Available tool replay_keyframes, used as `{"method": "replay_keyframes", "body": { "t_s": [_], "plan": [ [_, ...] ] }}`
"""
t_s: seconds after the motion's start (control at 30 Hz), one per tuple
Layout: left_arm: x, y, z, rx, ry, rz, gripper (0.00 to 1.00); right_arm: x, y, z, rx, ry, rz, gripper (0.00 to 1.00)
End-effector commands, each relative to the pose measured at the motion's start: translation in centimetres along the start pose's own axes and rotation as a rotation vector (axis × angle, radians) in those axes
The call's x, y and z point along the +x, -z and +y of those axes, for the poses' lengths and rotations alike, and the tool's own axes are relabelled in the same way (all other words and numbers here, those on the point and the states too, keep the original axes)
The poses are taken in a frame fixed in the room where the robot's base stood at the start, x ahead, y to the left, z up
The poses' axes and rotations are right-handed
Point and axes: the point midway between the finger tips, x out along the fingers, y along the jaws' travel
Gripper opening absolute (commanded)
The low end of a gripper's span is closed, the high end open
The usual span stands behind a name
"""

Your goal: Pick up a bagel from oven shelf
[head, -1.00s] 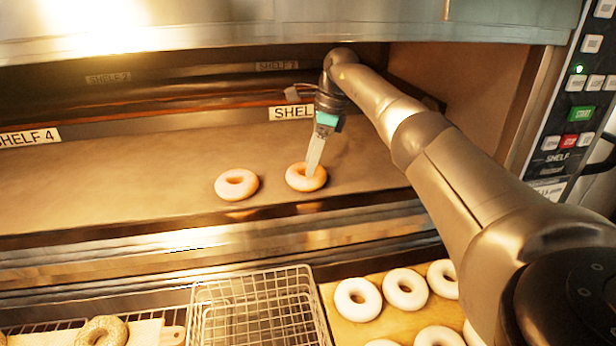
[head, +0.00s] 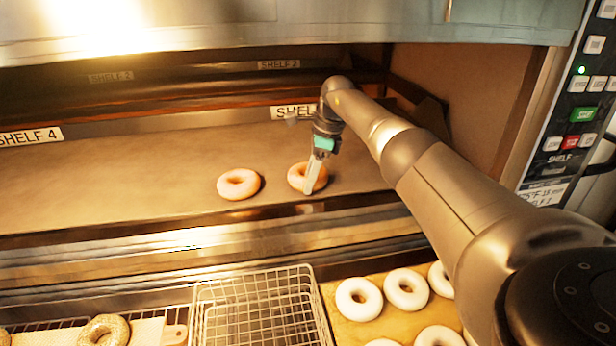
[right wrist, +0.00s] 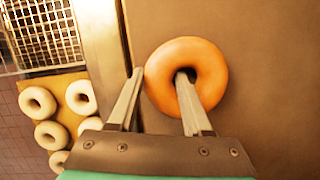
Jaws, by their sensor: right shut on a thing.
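Two baked bagels lie on the oven shelf (head: 120,185): a left bagel (head: 238,184) and a right bagel (head: 298,173). My right gripper (head: 310,188) reaches down to the right bagel. In the right wrist view, the right gripper (right wrist: 160,76) is shut on the right bagel (right wrist: 212,66), with one finger in its hole and the other at its outer edge. The bagel appears to rest flat on the shelf. In the head view the gripper hides part of the bagel. My left gripper is not in view.
A wire basket (head: 205,300) stands below the shelf's front. A board (head: 350,335) with several pale bagels is right of it. A seeded bagel (head: 104,330) lies at lower left. The oven's upper edge (head: 300,38) overhangs the shelf. A control panel (head: 575,120) is at right.

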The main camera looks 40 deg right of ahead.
Motion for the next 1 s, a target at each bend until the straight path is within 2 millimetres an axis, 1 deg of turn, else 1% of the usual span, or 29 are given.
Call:
{"method": "replay_keyframes", "body": {
  "t_s": [0.03, 0.2, 0.6, 0.77, 0.9, 1.0],
  "plan": [
    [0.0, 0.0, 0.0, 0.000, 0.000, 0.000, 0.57, 0.0, 0.0, 0.0, 0.000, 0.001, -0.001, 0.18],
    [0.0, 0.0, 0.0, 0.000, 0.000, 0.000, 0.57, -0.1, 0.0, 0.0, 0.000, 0.001, -0.001, 0.00],
    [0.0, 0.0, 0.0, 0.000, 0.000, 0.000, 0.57, -0.3, -0.1, -0.1, 0.000, 0.002, -0.002, 0.00],
    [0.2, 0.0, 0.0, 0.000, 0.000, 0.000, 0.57, -1.6, -0.5, -0.1, -0.003, 0.005, -0.004, 0.00],
    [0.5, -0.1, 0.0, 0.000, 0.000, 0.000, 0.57, -3.8, -1.1, -0.1, -0.001, 0.006, -0.003, 0.00],
    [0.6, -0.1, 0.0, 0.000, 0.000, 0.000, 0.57, -3.4, -0.8, 0.4, 0.000, 0.003, -0.003, 0.00]
  ]
}}
